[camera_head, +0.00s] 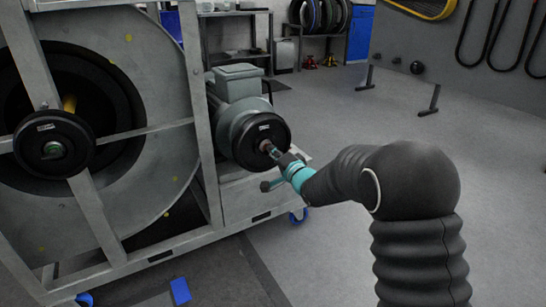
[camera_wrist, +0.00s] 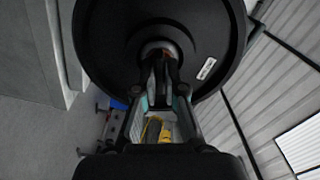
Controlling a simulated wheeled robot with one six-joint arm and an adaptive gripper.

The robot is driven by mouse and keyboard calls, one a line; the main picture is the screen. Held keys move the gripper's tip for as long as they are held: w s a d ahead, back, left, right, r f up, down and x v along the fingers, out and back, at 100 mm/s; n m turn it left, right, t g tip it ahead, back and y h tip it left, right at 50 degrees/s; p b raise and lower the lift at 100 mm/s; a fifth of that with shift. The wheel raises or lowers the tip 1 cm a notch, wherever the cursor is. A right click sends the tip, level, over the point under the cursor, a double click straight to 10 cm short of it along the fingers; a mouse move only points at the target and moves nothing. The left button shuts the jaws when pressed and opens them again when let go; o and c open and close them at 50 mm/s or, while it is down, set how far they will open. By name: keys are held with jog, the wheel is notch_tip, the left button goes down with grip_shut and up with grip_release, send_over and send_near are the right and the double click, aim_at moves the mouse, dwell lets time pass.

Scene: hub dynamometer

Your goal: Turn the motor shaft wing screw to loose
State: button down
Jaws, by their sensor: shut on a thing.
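The grey-green motor (camera_head: 238,82) sits on the machine's side shelf. A black disc (camera_head: 246,146) with a small white label is on its shaft, and this disc (camera_wrist: 112,40) fills the top of the wrist view. The motor shaft wing screw (camera_wrist: 160,50) is at the disc's centre, mostly hidden by my fingers. My gripper (camera_head: 271,149) reaches the disc's hub from the front right. In the wrist view my gripper (camera_wrist: 160,88) has its fingers closed around the wing screw at the hub. The screw's exact angle cannot be told.
A large grey frame (camera_head: 205,120) with a big drum and another black disc (camera_head: 54,143) stands at the left. Open grey floor (camera_head: 330,115) lies behind and to the right.

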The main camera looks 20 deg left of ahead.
jog(key=shift+a+r+n+b, duration=0.1)
jog(key=shift+n+b, duration=0.05)
jog(key=shift+n, duration=7.8)
jog(key=shift+r+n+b, duration=0.1)
jog(key=shift+n+b, duration=0.05)
jog(key=shift+n, duration=7.8)
jog(key=c, duration=1.3)
grip_release()
jog(key=shift+o, duration=0.2)
jog(key=shift+w+f, duration=0.1)
jog(key=shift+f, duration=0.05)
